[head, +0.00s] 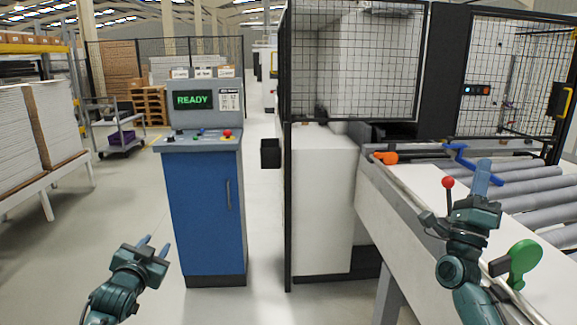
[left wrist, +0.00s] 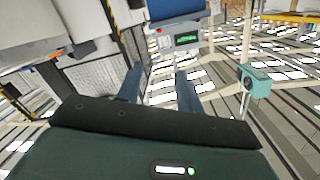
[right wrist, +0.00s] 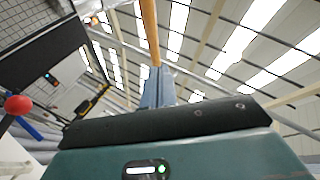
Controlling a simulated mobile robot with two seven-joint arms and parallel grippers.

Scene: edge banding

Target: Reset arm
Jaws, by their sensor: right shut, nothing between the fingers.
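My left gripper (head: 154,247) is at the lower left of the head view, over the floor in front of the blue control cabinet (head: 203,215). Its two fingers stand apart with nothing between them, and the gap also shows in the left wrist view (left wrist: 160,88). My right gripper (head: 482,178) is at the right of the head view, over the conveyor side, pointing up. Its fingers are together and empty, and they show in the right wrist view (right wrist: 158,88). A lever with a red ball knob (head: 448,182) stands just left of the right gripper.
The control panel screen (head: 194,99) reads READY. A green round paddle (head: 523,262) is close to my right forearm. Rollers (head: 530,190), an orange part (head: 385,158) and a blue part (head: 465,160) are on the conveyor. A mesh guard (head: 355,60) stands at centre.

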